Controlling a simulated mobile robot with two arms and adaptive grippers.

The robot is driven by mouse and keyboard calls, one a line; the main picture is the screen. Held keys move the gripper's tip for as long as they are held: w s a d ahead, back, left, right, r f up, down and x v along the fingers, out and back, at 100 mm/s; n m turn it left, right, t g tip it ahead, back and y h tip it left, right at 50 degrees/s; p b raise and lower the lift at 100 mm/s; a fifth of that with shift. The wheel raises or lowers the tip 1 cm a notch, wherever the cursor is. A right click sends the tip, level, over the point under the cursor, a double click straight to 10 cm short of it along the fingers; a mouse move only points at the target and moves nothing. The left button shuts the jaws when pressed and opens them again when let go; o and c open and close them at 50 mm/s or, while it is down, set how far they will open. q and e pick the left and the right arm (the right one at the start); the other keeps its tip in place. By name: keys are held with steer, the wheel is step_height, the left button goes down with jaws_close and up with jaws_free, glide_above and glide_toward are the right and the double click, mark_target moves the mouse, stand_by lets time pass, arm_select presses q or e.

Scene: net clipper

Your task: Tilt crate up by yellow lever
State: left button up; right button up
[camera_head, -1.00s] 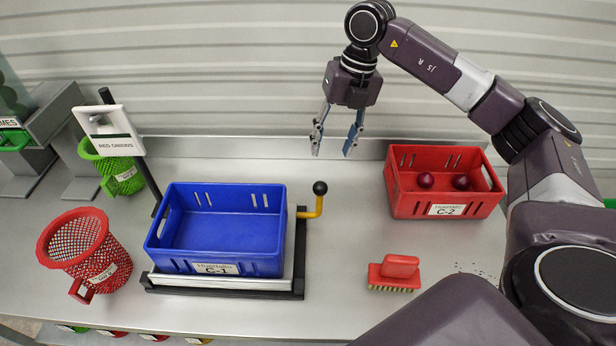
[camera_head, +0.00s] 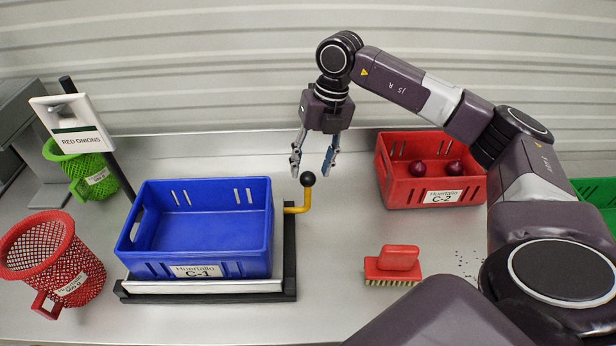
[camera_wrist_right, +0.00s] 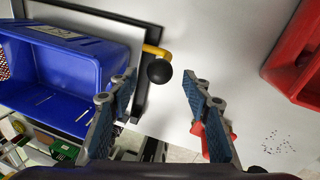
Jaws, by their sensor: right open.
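The blue crate (camera_head: 200,225) labelled C-1 sits level and empty on a black tilting frame (camera_head: 290,262). The yellow lever (camera_head: 298,209) sticks out from the frame's right side and ends in a black ball knob (camera_head: 308,179). My right gripper (camera_head: 312,172) is open, pointing down, with its fingertips just above or behind the knob. In the right wrist view the knob (camera_wrist_right: 159,72) shows ahead of the open fingers, nearer the left finger and seemingly untouched. The blue crate (camera_wrist_right: 60,75) is at left there. My left gripper is not in view.
A red crate (camera_head: 405,190) labelled C-2 with two red onions is right of the gripper. A red brush (camera_head: 394,265) lies in front. Red (camera_head: 72,275) and green (camera_head: 78,165) baskets and a RED ONIONS sign (camera_head: 72,125) are at left.

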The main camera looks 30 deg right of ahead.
mark_target(309, 173)
steer(key=shift+w+a+f+p, duration=0.1)
steer(key=shift+a+f+p, duration=0.15)
steer(key=shift+f, duration=0.85)
steer(key=shift+w+a+f+p, duration=0.1)
steer(key=shift+a+f+p, duration=0.1)
steer(key=shift+f, duration=0.9)
steer(key=shift+c, duration=0.7)
jaws_close()
